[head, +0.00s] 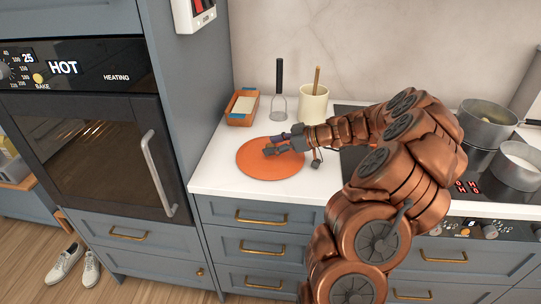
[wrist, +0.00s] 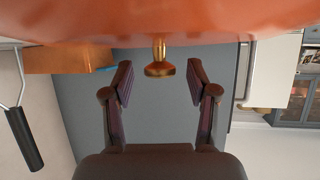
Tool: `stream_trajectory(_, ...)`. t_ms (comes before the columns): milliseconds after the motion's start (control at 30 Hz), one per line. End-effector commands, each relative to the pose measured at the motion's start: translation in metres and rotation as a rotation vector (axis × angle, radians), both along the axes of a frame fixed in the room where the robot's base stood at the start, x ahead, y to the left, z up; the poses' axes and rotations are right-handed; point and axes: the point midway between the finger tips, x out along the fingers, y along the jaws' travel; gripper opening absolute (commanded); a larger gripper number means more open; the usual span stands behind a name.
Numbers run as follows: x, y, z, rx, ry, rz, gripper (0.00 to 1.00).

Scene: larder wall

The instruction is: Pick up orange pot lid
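The orange pot lid (head: 262,168) lies flat on the white counter in the head view. In the wrist view its orange surface (wrist: 160,18) fills the top of the picture, with a gold knob (wrist: 160,62) standing out from it. My gripper (head: 276,146) is over the lid; in the wrist view my gripper (wrist: 157,80) is open, one finger on each side of the knob. A gap shows between the knob and each finger. The knob is hidden by my gripper in the head view.
An orange dish (head: 241,119), a masher (head: 279,105) and a cream crock (head: 313,104) with a wooden utensil stand behind the lid. Pots (head: 487,126) sit on the hob at right. A tall oven (head: 95,150) is left of the counter. The counter's front edge is near the lid.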

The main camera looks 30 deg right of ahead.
Motion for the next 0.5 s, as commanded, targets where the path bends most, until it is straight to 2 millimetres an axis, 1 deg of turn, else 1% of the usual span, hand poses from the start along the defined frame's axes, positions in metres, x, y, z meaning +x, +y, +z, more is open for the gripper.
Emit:
stream_trajectory(33,-0.0001,0.0001,0.0000,0.000,0.000,0.000,0.50)
stream_trajectory(67,-0.0001,0.0001,0.0000,0.000,0.000,0.000,0.47)
stream_trajectory(500,-0.0002,0.0001,0.0000,0.000,0.000,0.001,0.01)
